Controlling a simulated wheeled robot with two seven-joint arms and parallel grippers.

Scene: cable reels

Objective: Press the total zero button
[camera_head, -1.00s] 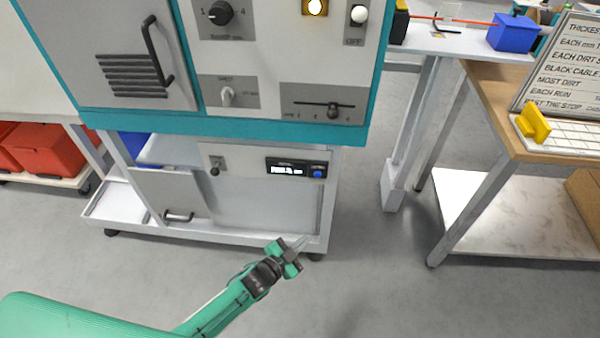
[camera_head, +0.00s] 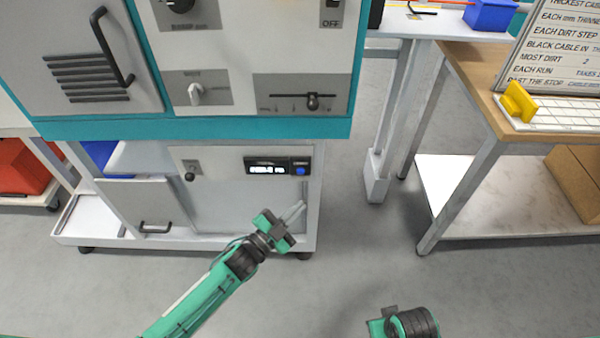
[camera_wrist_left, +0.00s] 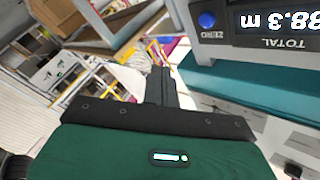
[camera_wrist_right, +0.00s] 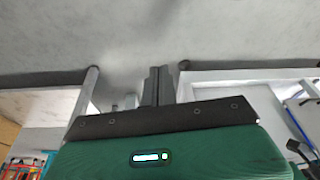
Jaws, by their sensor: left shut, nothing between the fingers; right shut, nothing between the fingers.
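The total counter (camera_head: 268,169) is a small dark panel with a lit display on the lower front of the machine. Its round blue zero button (camera_head: 300,171) is at the display's right end. In the left wrist view the button (camera_wrist_left: 206,19) shows upside down beside the words ZERO and TOTAL. My left gripper (camera_head: 301,208) is shut and empty, its fingertips below the button in the picture and apart from it. Its shut fingers also show in the left wrist view (camera_wrist_left: 161,86). My right gripper is shut and empty in the right wrist view (camera_wrist_right: 157,86), away from the panel.
Above the counter is a teal-edged upper cabinet with a slider (camera_head: 313,101) and a white knob (camera_head: 196,93). A small black knob (camera_head: 189,176) is left of the counter. A wooden-topped bench (camera_head: 476,75) stands to the right. Grey floor between is free.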

